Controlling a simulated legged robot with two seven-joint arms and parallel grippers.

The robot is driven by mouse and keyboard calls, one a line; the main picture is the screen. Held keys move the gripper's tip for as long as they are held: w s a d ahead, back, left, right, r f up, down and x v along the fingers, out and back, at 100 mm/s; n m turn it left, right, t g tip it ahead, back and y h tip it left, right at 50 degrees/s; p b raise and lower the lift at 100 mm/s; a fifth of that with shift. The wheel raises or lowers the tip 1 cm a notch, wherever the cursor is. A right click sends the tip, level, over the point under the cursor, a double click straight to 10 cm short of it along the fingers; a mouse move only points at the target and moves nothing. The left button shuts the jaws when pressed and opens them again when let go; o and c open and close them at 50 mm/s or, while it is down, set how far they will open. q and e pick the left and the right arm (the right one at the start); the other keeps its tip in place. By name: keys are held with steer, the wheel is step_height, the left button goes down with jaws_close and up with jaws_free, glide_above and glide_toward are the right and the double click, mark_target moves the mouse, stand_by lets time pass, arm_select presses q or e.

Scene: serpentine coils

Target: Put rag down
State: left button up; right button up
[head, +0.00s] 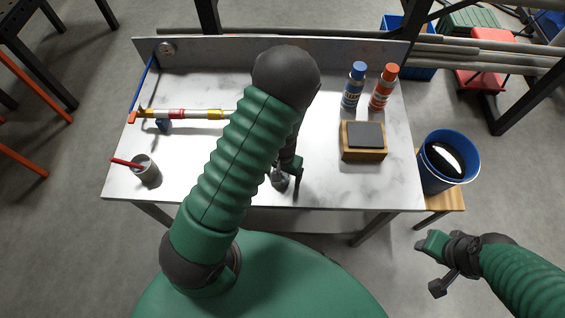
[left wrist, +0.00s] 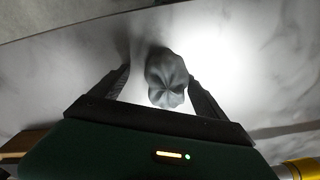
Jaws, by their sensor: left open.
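The rag (left wrist: 167,78) is a crumpled grey bundle in the left wrist view. It sits between the spread fingers of my left gripper (left wrist: 160,85), against the bright white table top. There is a gap to the finger on the left, and the finger on the right is close beside it; I cannot tell if they touch. In the head view my left gripper (head: 287,178) is low over the table's front edge, partly hidden by my arm, with a small grey lump (head: 280,182) at it that looks like the rag. My right gripper (head: 437,265) is off the table at the lower right, its jaw opening unclear.

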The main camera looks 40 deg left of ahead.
arm_select(q)
steer(key=r, duration=0.2)
steer(key=a+r, duration=0.1)
steer(key=r, duration=0.1)
steer(key=w+r, duration=0.1)
steer(key=r, duration=0.1)
steer(key=shift+a+r, duration=0.3)
steer(key=shift+a, duration=0.1)
step_height(320, 180, up, 10)
steer(key=s+d+r+m+t, duration=0.1)
steer(key=s+d+r+t, duration=0.1)
steer(key=s+d, duration=0.3)
steer(key=shift+s+d+r+m+t+p, duration=0.3)
steer(key=shift+s+r+m, duration=0.1)
steer(key=shift+s+r, duration=0.2)
